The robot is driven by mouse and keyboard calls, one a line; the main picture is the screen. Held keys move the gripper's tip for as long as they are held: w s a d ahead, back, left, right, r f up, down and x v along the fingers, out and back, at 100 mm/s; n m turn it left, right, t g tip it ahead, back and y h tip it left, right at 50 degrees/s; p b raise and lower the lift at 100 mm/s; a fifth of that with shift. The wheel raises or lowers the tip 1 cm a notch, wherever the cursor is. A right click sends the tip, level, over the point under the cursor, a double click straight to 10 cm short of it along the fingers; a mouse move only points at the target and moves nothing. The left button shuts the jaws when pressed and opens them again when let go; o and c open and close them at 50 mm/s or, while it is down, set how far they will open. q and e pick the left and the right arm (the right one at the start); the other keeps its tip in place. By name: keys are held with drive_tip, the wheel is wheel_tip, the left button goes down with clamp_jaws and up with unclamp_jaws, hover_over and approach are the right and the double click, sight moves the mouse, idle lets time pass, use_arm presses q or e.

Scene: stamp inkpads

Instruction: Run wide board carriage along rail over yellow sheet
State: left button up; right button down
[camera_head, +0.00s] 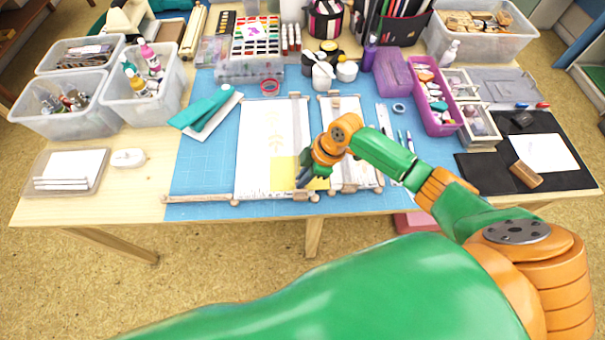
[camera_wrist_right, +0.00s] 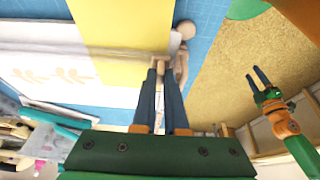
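My right gripper (camera_head: 303,180) is low over the front of the long white sheet, by a yellow area (camera_head: 285,173). In the right wrist view its two fingers (camera_wrist_right: 161,72) are close together on a small pale wooden piece, which seems to belong to the whitish board carriage (camera_wrist_right: 125,64). This board lies across the yellow sheet (camera_wrist_right: 118,25). In the head view the arm hides part of it. A thin wooden rail (camera_head: 205,199) runs along the mat's front edge. My left gripper (camera_wrist_right: 260,82) shows only in the wrist view, empty, with its fingers apart, away from the board.
The blue mat (camera_head: 200,175) is bare at the left. A teal tool (camera_head: 208,108), clear bins (camera_head: 140,95), a purple tray (camera_head: 435,100) and a black mat (camera_head: 480,172) surround the work area.

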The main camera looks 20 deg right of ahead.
drive_tip(key=shift+s+a, duration=0.15)
drive_tip(key=shift+s, duration=0.15)
drive_tip(key=shift+w+d+f, duration=0.2)
drive_tip(key=shift+w, duration=0.25)
drive_tip(key=c, duration=1.3)
unclamp_jaws()
drive_tip(key=shift+c, duration=0.2)
drive_tip(key=o, duration=0.4)
drive_tip(key=shift+r, duration=0.1)
use_arm(q)
drive_tip(key=shift+w, duration=0.25)
use_arm(e)
drive_tip(key=shift+w, duration=0.1)
